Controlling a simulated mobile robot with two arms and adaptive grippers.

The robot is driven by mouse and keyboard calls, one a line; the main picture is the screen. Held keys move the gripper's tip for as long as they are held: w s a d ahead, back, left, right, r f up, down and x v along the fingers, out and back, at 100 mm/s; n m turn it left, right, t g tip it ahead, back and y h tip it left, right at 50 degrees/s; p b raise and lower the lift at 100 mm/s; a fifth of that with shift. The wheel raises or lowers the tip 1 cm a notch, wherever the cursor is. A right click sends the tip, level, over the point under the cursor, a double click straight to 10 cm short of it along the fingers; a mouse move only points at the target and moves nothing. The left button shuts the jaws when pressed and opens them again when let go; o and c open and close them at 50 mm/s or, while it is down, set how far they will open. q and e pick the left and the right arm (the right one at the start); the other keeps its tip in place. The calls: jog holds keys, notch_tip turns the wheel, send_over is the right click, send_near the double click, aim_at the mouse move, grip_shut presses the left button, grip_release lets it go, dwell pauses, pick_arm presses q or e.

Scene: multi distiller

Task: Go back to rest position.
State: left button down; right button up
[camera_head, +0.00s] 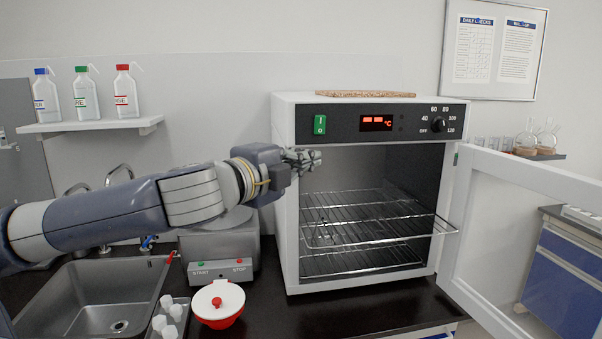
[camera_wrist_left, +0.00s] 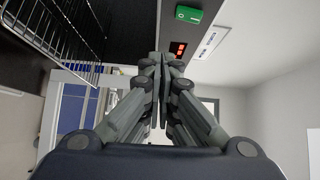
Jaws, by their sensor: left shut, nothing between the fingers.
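My left arm reaches in from the left in the head view. My left gripper (camera_head: 312,158) is shut and empty, in front of the upper left part of the white oven (camera_head: 287,200). In the left wrist view the fingers of my left gripper (camera_wrist_left: 160,62) are pressed together with nothing between them. The oven's door (camera_head: 520,190) stands wide open to the right, and its wire racks (camera_head: 375,230) look empty. The oven's green switch (camera_head: 320,124) shows above the gripper, and also in the left wrist view (camera_wrist_left: 188,14). My right gripper is not in view.
Below my arm are a metal sink (camera_head: 85,300), a device with START and STOP buttons (camera_head: 220,270), and a red bowl with a white lid (camera_head: 218,302). A shelf (camera_head: 90,126) with three wash bottles hangs behind. The black counter (camera_head: 350,315) is clear before the oven.

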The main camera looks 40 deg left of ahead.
pick_arm(q)
jog(key=shift+s+d, duration=0.1)
jog(key=shift+s, duration=0.2)
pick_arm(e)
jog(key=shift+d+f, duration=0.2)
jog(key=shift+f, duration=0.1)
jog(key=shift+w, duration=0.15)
